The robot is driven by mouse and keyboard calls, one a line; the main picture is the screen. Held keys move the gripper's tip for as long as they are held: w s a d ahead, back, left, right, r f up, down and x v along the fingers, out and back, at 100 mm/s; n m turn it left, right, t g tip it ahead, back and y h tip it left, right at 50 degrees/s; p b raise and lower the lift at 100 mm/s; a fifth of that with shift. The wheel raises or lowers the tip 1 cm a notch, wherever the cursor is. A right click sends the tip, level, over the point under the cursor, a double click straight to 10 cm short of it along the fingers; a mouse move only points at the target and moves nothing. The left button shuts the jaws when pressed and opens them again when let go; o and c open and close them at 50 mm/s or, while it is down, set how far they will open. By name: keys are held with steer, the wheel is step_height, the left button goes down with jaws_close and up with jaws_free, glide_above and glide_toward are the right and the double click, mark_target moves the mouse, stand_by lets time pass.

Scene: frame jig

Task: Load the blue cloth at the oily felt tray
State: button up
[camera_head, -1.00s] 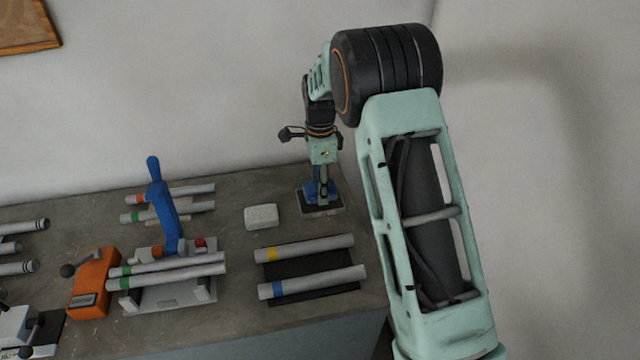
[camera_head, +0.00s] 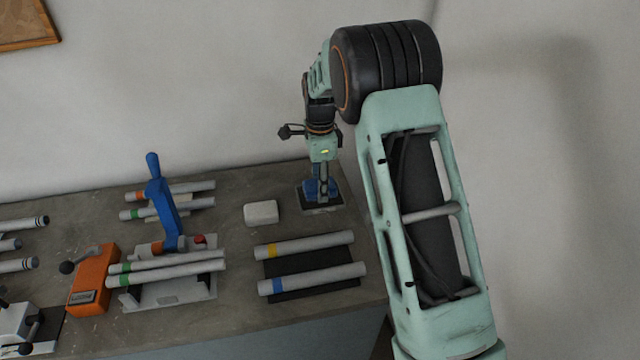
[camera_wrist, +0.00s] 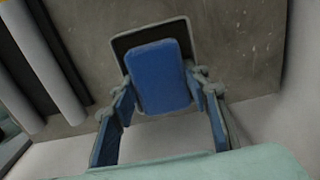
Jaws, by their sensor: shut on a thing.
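The blue cloth (camera_wrist: 158,75) is a folded pad between the fingers of my gripper (camera_wrist: 156,88) in the wrist view. My gripper is shut on it. The felt tray (camera_wrist: 124,42), dark inside with a pale rim, lies just beyond the cloth, which covers most of it. In the head view my gripper (camera_head: 321,184) points down over the tray (camera_head: 333,206) at the bench's back right. The blue cloth (camera_head: 311,190) shows low between the fingers there. I cannot tell whether the cloth touches the felt.
A pale block (camera_head: 261,212) sits left of the tray. Two grey tubes with yellow (camera_head: 310,245) and blue (camera_head: 318,280) bands lie on a dark mat in front. A blue-levered clamp (camera_head: 165,205) and an orange box (camera_head: 93,280) stand further left. The wall is close behind.

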steer(key=shift+f, duration=0.45)
stand_by(1.1)
steer(key=shift+r, duration=0.15)
steer(key=shift+r+p, duration=2.05)
steer(key=shift+r, duration=1.4)
steer(key=s+d+f+n, duration=0.1)
steer(key=s+d+n, duration=1.1)
steer(key=s+n, duration=0.2)
steer(key=shift+s+f+n, duration=0.15)
steer(key=shift+s+n, duration=0.2)
steer(key=shift+n, duration=0.55)
